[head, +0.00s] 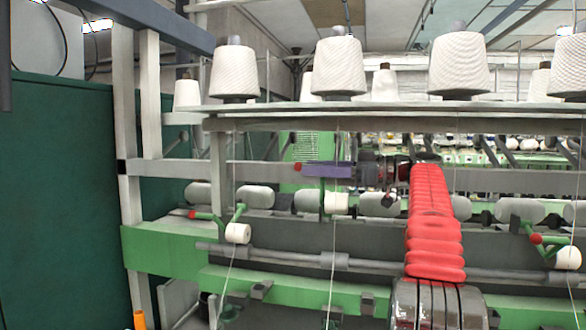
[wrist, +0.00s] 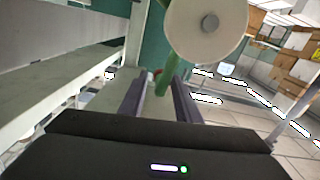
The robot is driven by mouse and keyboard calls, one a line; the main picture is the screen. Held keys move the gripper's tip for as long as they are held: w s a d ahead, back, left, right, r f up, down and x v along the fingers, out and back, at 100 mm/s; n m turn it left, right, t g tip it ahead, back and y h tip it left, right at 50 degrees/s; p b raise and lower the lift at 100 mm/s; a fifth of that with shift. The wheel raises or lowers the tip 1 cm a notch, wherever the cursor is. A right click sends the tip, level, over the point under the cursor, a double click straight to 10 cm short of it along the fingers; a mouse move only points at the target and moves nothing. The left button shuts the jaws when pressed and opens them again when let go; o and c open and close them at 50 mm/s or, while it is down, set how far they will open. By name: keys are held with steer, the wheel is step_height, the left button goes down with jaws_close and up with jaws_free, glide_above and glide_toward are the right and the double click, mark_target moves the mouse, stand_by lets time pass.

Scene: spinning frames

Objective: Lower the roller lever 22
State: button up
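My gripper (head: 327,170) reaches left from the wrist at the middle spinning position in the head view. A red knob (head: 297,167) shows just past its fingertips. A green lever arm (head: 325,192) shows below the fingers, and a white bobbin (head: 336,203) sits beside it. In the wrist view my gripper (wrist: 160,90) is open, its two fingers apart. A green rod (wrist: 167,75) shows between and beyond them, and a large white roller end (wrist: 206,28) with a grey hub is above. Contact cannot be told. No number 22 is readable.
Another green lever with a red knob (head: 192,214) and white bobbin (head: 238,233) is to the left; another is at far right (head: 537,239). Large yarn cones (head: 338,66) stand on the shelf (head: 390,107) above. Thin threads hang down. A grey rail (head: 380,268) runs below.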

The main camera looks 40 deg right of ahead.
steer(key=x, duration=0.6)
steer(key=shift+w+a, duration=0.1)
steer(key=shift+w, duration=0.05)
steer(key=shift+c, duration=0.2)
jaws_close()
stand_by(0.3)
